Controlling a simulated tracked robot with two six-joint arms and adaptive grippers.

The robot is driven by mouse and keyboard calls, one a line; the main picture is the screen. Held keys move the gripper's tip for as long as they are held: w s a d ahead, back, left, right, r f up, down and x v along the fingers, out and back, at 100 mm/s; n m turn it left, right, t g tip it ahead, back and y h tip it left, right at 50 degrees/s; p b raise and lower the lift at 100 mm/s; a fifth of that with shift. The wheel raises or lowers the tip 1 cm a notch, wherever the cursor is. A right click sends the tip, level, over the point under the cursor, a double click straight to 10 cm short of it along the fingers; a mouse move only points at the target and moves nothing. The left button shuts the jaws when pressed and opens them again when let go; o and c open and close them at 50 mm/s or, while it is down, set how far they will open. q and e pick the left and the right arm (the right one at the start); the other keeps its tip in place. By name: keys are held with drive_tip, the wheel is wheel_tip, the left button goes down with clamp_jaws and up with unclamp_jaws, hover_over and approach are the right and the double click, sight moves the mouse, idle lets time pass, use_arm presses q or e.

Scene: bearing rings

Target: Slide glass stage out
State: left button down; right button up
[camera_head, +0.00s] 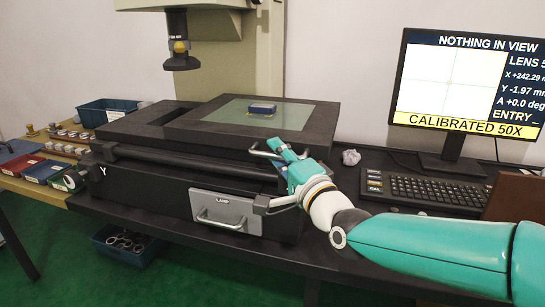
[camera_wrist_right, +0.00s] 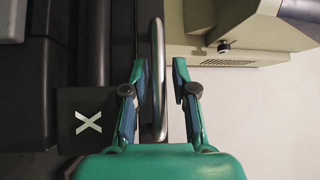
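The glass stage is a pale glass pane (camera_head: 290,117) in a thick black frame (camera_head: 165,119), with a small dark blue block (camera_head: 263,108) on the glass. My right gripper (camera_head: 276,148) is at the frame's front right side. In the right wrist view, a metal bar handle (camera_wrist_right: 158,35) beside a black block marked X runs between the open fingers (camera_wrist_right: 159,68), closer to the left one. I cannot tell whether that finger touches the bar. My left gripper is not in view.
A LAMP drawer (camera_head: 225,212) with its own handle is below the stage. A microscope head (camera_head: 181,55) hangs above its back left. Keyboard (camera_head: 430,190) and monitor (camera_head: 467,82) stand right. Trays and bins (camera_head: 108,112) fill the left side.

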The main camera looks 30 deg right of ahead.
drive_tip(key=shift+f, duration=0.4)
drive_tip(key=shift+s, duration=0.1)
drive_tip(key=s, duration=0.7)
drive_tip(key=shift+s+d+f, duration=0.15)
drive_tip(key=shift+s+f, duration=0.1)
drive_tip(key=shift+s, duration=0.1)
